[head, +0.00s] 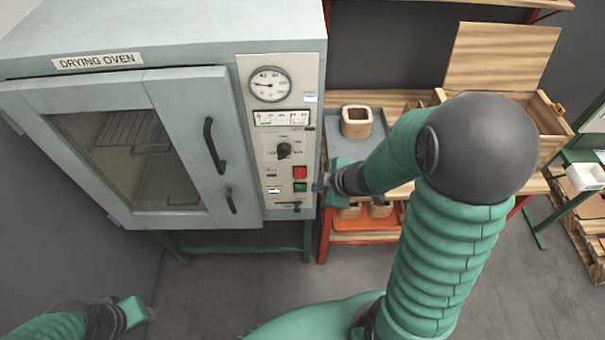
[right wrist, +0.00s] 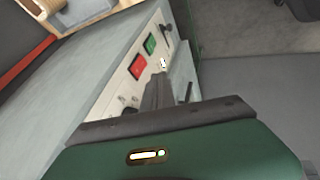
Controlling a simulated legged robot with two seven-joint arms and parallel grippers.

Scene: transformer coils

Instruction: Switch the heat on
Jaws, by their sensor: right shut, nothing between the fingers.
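The drying oven (head: 120,70) is a pale grey-green cabinet with a glazed door that looks closed. Its control panel (head: 246,150) carries a round gauge (head: 269,84), a black knob (head: 284,151), a red button (head: 300,172), a green button (head: 300,187) and a small white switch or label (head: 274,190). The red button (right wrist: 138,67) and green button (right wrist: 150,43) also show in the right wrist view. My right gripper (head: 321,187) is shut and empty at the panel's right edge, beside the green button; contact is unclear. My left gripper (head: 135,312) is low at left, its jaws unclear.
An open wooden chest (head: 500,60) is farther right. The floor (head: 210,285) before the oven is clear.

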